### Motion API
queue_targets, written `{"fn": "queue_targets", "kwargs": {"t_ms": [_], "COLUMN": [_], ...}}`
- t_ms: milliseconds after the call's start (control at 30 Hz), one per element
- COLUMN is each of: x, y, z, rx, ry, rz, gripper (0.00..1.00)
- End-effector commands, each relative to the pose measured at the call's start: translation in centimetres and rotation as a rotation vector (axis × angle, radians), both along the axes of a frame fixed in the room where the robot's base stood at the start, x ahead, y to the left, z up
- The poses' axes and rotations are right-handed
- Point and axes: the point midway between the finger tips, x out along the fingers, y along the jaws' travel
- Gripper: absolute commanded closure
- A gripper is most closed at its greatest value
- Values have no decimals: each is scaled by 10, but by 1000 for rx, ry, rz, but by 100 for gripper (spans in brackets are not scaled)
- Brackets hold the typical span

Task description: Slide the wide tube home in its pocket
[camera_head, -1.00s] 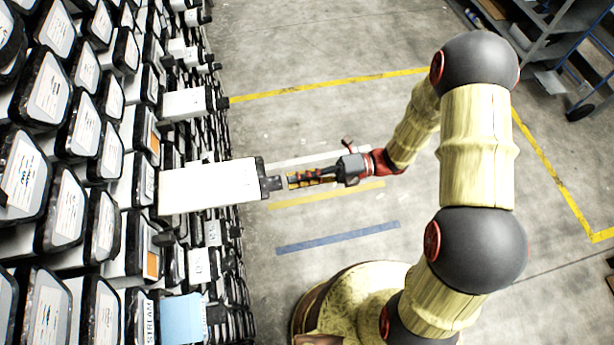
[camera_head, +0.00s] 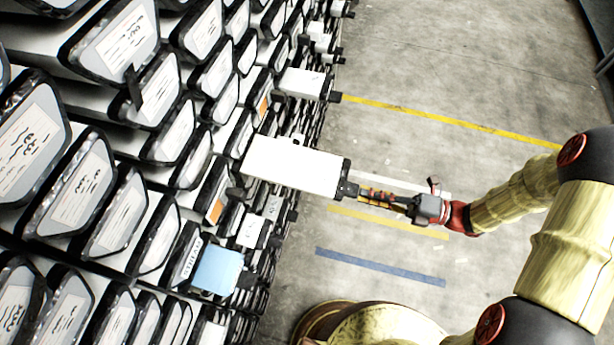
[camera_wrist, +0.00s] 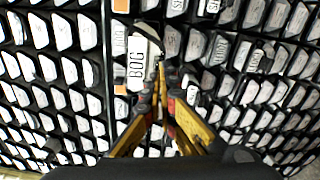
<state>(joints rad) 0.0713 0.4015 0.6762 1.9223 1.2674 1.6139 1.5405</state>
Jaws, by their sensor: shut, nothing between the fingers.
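The wide tube is a long white box with a black end cap (camera_head: 295,166). It sticks far out of the rack, level with the middle of the head view. My gripper (camera_head: 364,193) is shut and empty, its yellow and black fingers pointing at the small black tab on the cap. The fingertips are at or very close to the tab; I cannot tell whether they touch. In the wrist view the shut fingertips (camera_wrist: 160,68) lie just right of a white label reading BOG (camera_wrist: 136,62). The pocket's inside is hidden.
The rack (camera_head: 105,185) is packed with dark-rimmed, labelled tube ends. Another white tube (camera_head: 303,83) sticks out farther back, and a light blue one (camera_head: 218,270) sits nearer. The concrete floor right of the rack is clear, with yellow and blue lines.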

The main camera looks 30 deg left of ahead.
Motion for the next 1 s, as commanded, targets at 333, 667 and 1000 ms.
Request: {"fn": "queue_targets", "kwargs": {"t_ms": [333,667,1000], "x": [-2,-2,5], "y": [7,6,-20], "z": [0,0,1], "rx": [-1,-1,0], "ry": [1,2,1], "rz": [2,2,1], "gripper": [100,100,100]}}
